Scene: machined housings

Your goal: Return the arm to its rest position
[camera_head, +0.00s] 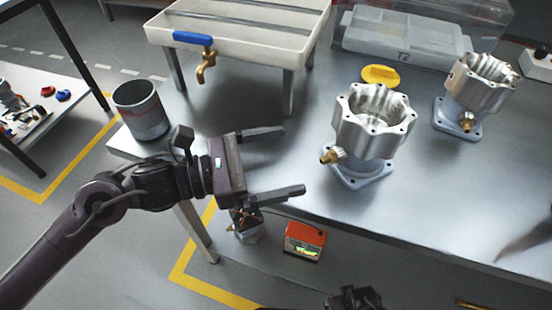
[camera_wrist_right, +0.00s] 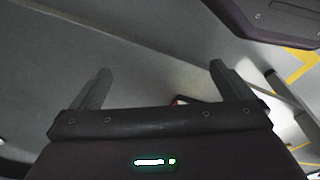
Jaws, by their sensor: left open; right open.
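My left gripper (camera_head: 275,163) reaches in from the left in the head view. Its two fingers are spread wide, with nothing between them, over the table's front edge and left of the nearer machined housing. My right gripper (camera_wrist_right: 160,85) shows in the right wrist view with its fingers apart and empty, a blurred grey surface beyond. In the head view only a dark piece of my right arm shows at the bottom edge; its fingers are not clear there. The nearer silver housing (camera_head: 374,125) stands upright on a grey base, apart from the left gripper.
A second housing (camera_head: 481,85) stands at the right. A grey cup (camera_head: 140,110) is on the table's left corner. A white tray with a brass tap (camera_head: 206,65) stands on legs behind. A yellow cap (camera_head: 380,75) lies near a clear-lidded box. An orange device (camera_head: 304,241) sits below the table edge.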

